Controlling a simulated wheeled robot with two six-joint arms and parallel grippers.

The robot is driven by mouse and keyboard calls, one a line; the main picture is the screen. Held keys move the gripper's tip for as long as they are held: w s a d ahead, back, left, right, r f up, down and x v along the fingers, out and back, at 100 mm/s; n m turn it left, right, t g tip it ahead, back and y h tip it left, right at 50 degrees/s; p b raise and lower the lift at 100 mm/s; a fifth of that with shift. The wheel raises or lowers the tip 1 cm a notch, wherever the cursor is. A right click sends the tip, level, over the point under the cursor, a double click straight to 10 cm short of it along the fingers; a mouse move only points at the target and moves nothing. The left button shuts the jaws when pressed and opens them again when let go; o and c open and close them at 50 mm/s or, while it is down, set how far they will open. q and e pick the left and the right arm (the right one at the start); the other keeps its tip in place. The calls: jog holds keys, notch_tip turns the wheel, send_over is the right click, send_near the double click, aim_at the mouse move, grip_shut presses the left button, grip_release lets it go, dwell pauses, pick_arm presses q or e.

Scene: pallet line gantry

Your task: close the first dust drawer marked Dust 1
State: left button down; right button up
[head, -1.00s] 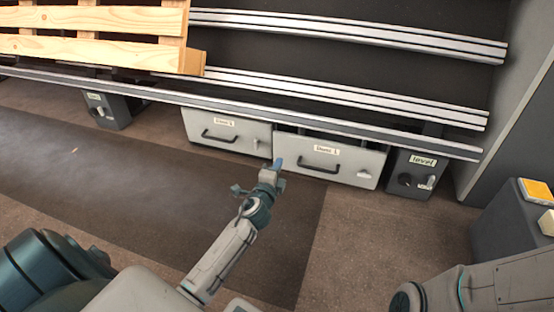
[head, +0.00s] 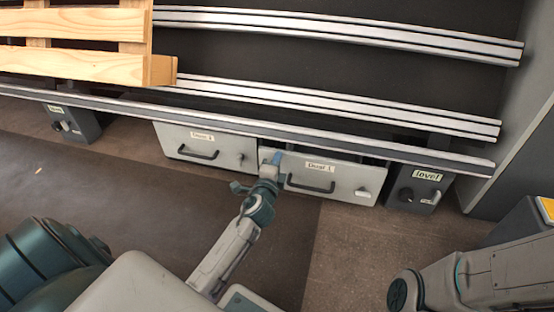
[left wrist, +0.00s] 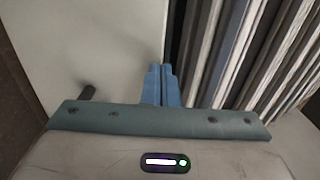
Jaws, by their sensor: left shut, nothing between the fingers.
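The drawer marked Dust 1 (head: 345,182) is a pale grey box front with a dark bar handle and a small latch, low under the rails. It stands slightly proud, with a dark gap showing above its top right edge. My left gripper (head: 276,158) is shut and empty, with its blue fingertips at the drawer's left front edge. In the left wrist view the shut fingers (left wrist: 162,84) point at the edge of a pale panel (left wrist: 100,40), with a dark handle end (left wrist: 87,93) at left. Whether they touch it I cannot tell. My right gripper is out of view.
A second drawer (head: 220,158), its label too blurred to read surely, sits just left. A box labelled level (head: 417,187) with a knob stands at right. Metal rails (head: 300,133) run above, with a wooden pallet (head: 90,68) at upper left.

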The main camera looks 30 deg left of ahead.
aim_at(281, 150)
pick_arm(q)
jog(key=x, duration=0.4)
jog(key=shift+w, duration=0.2)
jog(key=shift+w+a, duration=0.15)
jog(key=shift+w, duration=0.1)
jog(key=shift+r, duration=0.15)
